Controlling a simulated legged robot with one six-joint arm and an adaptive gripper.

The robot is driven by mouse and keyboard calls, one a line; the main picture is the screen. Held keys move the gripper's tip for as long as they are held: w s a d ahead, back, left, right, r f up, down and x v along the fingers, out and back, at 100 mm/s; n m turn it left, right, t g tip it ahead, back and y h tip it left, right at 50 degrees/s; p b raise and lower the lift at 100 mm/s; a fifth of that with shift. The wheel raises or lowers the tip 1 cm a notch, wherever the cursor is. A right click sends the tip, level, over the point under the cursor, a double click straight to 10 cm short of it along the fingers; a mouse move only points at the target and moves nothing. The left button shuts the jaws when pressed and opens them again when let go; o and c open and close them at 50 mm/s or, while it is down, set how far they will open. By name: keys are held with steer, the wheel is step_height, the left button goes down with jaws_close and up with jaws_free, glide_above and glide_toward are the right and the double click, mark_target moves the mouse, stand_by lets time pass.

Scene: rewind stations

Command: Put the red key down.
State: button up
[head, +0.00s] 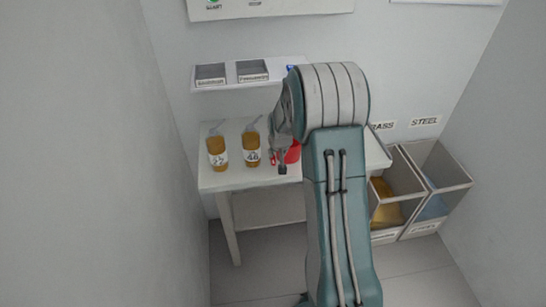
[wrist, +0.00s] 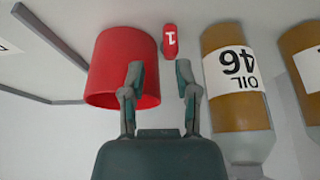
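The red key (wrist: 170,40), marked with a 1, is in the wrist view just beyond my fingertips, between the red cup and the oil bottle. It also shows as a small red patch in the head view (head: 272,159), at the table. My gripper (wrist: 160,68) is open, its two fingers apart with a clear gap and nothing between them. In the head view my gripper (head: 281,168) points down over the table (head: 235,181), and my arm hides part of the tabletop. Whether the key touches the tabletop is hard to tell.
The red cup (wrist: 112,65) is close beside my left finger in the wrist view. An oil 46 bottle (head: 251,160) and another bottle (head: 217,161) stand left on the table. A shelf (head: 221,86) with trays is above. Brass and steel bins (head: 436,178) stand right.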

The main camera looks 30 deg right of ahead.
mark_target(273, 159)
steer(key=shift+w+f, duration=0.2)
steer(key=shift+f, duration=0.25)
steer(key=shift+w+a+f, duration=0.1)
steer(key=shift+a+f, duration=0.1)
steer(key=shift+a, duration=0.05)
steer(key=x, duration=0.4)
steer(key=shift+w+a+f, duration=0.15)
steer(key=shift+w+a, duration=0.05)
steer(key=shift+a, duration=0.15)
steer(key=shift+w+d+f, duration=0.1)
steer(key=shift+d+f, duration=0.15)
steer(key=shift+d, duration=0.15)
steer(key=shift+a, duration=0.15)
jaws_close()
steer(key=shift+a, duration=0.15)
